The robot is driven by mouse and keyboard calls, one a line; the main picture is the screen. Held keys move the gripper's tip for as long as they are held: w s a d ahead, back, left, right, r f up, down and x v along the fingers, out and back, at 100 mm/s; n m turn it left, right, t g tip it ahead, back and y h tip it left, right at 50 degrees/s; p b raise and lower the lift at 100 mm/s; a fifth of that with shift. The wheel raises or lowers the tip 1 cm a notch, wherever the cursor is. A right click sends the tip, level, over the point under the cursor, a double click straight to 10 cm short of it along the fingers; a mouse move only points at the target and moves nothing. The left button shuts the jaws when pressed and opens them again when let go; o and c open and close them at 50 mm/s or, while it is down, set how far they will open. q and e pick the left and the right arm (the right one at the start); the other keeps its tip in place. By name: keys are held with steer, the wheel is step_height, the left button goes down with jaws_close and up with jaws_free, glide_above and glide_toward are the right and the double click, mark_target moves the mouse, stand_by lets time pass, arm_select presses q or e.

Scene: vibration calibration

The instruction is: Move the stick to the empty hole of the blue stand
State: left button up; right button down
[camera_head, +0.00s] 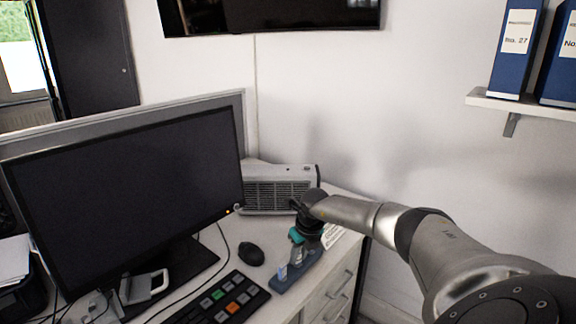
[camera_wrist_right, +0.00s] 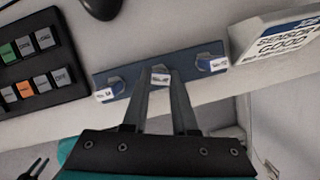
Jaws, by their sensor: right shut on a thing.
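The blue stand (camera_head: 298,270) lies on the white desk to the right of the keyboard. It also shows in the wrist view (camera_wrist_right: 132,84) as a long bar with pale labelled pieces at its left, middle and right. My right gripper (camera_wrist_right: 160,80) is over the middle of the stand, its two fingers close together. It is shut on the stick (camera_wrist_right: 160,72), of which only a small pale labelled end shows between the fingertips. I cannot tell how deep the stick sits in the stand. In the head view my right gripper (camera_head: 298,238) partly hides the stand. My left gripper is not visible.
A keyboard (camera_head: 222,300) and black mouse (camera_head: 251,254) lie left of the stand, with a large monitor (camera_head: 130,190) behind. A grey vented device (camera_head: 278,190) stands at the back.

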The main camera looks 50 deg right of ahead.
steer(key=shift+d+f, duration=0.15)
steer(key=c, duration=0.9)
jaws_free()
steer(key=shift+s, duration=0.1)
steer(key=shift+o, duration=1.4)
